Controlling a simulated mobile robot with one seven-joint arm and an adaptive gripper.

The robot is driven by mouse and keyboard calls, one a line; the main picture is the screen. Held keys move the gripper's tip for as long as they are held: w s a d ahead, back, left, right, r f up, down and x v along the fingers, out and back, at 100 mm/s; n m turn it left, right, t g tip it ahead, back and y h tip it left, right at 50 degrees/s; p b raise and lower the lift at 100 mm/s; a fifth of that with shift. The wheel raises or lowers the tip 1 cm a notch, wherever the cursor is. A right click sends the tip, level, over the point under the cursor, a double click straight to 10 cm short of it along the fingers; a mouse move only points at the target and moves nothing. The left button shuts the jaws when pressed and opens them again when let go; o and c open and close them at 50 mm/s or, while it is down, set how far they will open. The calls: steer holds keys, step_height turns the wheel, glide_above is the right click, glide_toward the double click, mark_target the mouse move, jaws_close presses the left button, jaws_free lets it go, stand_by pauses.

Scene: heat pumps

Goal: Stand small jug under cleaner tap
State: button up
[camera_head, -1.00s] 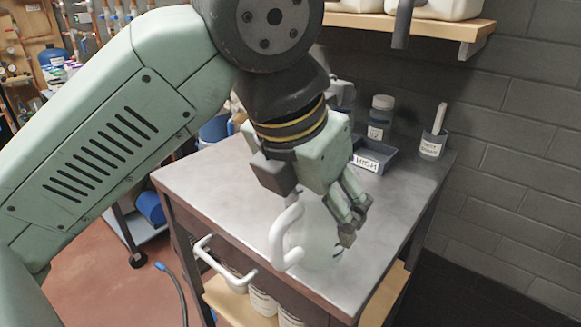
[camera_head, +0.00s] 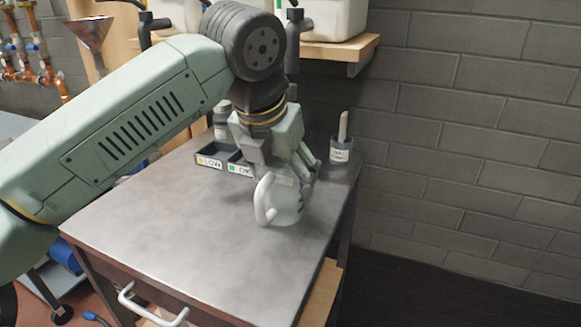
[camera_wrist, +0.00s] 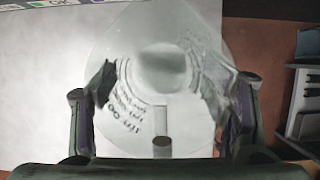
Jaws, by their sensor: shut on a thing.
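A small whitish translucent jug (camera_head: 287,203) with a white loop handle is at the right part of the metal table, its handle to the left. My gripper (camera_head: 305,172) comes down from above and is shut on the jug. In the wrist view the jug (camera_wrist: 160,70) fills the middle, with printed marks on its side, and my gripper's fingers (camera_wrist: 165,100) press on both sides. I cannot tell whether the jug's base touches the table. Two white containers with dark taps stand on the shelf above; one tap (camera_head: 293,40) shows beside my arm. Which is the cleaner tap I cannot tell.
The metal table (camera_head: 190,235) is clear in front and left. A labelled dark tray (camera_head: 215,160), a bottle (camera_head: 221,120) and a cup with a white tool (camera_head: 341,150) stand at its back. The wooden shelf (camera_head: 340,50) is above, against a brick wall.

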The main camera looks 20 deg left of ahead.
steer(key=w+p, duration=0.1)
steer(key=w, duration=0.3)
steer(key=shift+w+d, duration=0.1)
steer(key=shift+d, duration=0.05)
steer(key=shift+f, duration=0.55)
steer(key=shift+s+f, duration=0.2)
steer(key=shift+f, duration=0.2)
steer(key=o, duration=1.2)
steer(key=shift+o, duration=0.2)
steer(key=shift+r, duration=0.1)
